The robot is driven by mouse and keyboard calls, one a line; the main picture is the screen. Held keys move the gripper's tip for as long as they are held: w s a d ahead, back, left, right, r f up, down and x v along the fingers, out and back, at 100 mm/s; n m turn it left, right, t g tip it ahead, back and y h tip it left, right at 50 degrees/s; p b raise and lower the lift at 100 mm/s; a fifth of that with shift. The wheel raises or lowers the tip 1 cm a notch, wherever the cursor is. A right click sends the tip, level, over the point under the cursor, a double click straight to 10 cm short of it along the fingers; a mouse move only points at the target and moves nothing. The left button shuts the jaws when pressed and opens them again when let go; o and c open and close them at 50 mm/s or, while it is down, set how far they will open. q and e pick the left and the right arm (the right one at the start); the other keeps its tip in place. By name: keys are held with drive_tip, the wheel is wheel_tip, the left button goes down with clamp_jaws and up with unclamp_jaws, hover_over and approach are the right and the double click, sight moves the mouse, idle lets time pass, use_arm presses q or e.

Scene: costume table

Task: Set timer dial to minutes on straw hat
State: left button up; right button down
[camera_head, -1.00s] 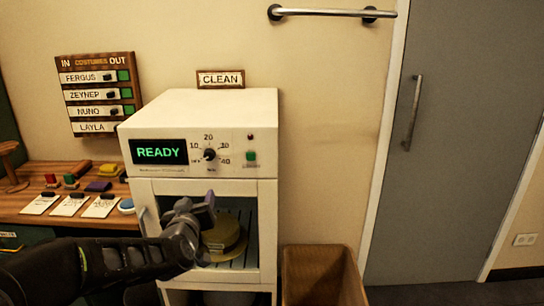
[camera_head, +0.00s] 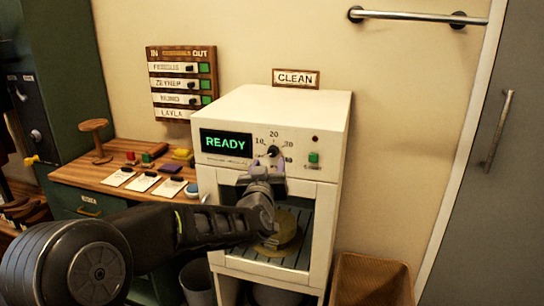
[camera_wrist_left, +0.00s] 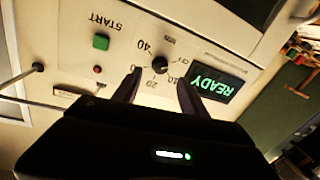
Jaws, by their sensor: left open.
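The white cleaning cabinet (camera_head: 280,105) has a black timer dial (camera_head: 272,151) on its front panel, with numbers 10 to 40 around it. The dial also shows in the left wrist view (camera_wrist_left: 160,65). My left gripper (camera_head: 264,178) is open and empty, just in front of the panel below the dial. In the left wrist view its two fingers (camera_wrist_left: 158,88) stand either side of the dial. I cannot tell whether they touch it. The straw hat (camera_head: 286,236) sits on the rack inside the cabinet, partly hidden by my gripper; no minutes marking is readable on it. My right gripper is not in view.
The display (camera_head: 226,144) reads READY. A green start button (camera_head: 314,157) is right of the dial. A wooden side table (camera_head: 85,174) with cards and small blocks stands left. A brown bin (camera_head: 371,283) stands at the lower right.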

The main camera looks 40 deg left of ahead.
sight(273, 154)
use_arm(q)
drive_tip(key=p+x, duration=0.1)
drive_tip(key=x, duration=0.5)
drive_tip(key=shift+c, duration=0.2)
clamp_jaws()
